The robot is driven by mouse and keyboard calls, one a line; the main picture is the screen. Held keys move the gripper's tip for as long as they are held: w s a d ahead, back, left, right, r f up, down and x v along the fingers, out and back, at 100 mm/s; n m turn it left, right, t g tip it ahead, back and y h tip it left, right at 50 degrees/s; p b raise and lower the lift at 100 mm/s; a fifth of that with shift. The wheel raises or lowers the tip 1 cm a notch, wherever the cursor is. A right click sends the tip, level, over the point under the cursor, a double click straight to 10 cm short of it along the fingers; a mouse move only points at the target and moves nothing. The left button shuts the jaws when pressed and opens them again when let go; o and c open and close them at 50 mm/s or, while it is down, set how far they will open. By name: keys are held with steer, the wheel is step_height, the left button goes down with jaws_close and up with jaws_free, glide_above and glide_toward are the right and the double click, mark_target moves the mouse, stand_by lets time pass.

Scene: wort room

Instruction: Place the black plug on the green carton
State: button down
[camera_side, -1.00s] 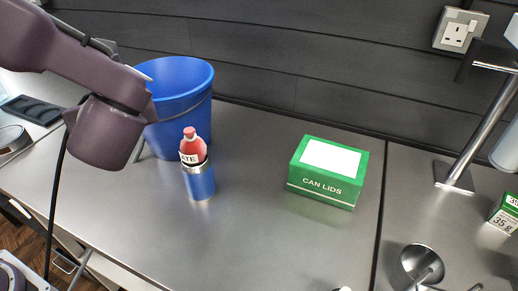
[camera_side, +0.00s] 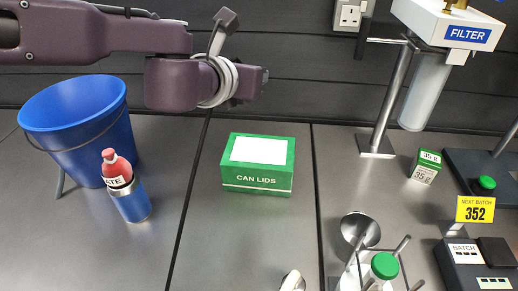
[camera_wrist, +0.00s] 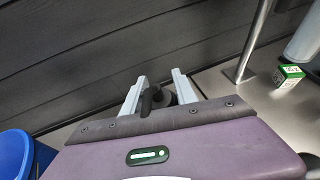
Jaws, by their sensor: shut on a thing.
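The green carton (camera_side: 258,178), marked CAN LIDS with a white panel on top, stands on the grey bench in the side view. The black plug (camera_wrist: 147,102) shows in the wrist view between the two grey fingers of my gripper (camera_wrist: 159,76), which is shut on it. The plug's far part is hard to make out. In the side view my gripper's purple hand (camera_side: 248,83) is up in the air, above and behind the carton; its fingers and the plug are hidden there. The carton does not show in the wrist view.
A blue bucket (camera_side: 85,140) and a red bottle in a blue sleeve (camera_side: 131,202) stand left of the carton. To the right are a filter stand (camera_side: 390,95), a small green box (camera_side: 425,166) and a metal funnel (camera_side: 356,229). Bench around the carton is clear.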

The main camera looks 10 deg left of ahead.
mark_target(250, 149)
step_height(250, 149, down, 15)
steer(key=shift+r, duration=0.1)
stand_by(0.3)
steer(key=c, duration=1)
jaws_free()
steer(key=shift+o, duration=0.2)
steer(key=shift+a, duration=0.1)
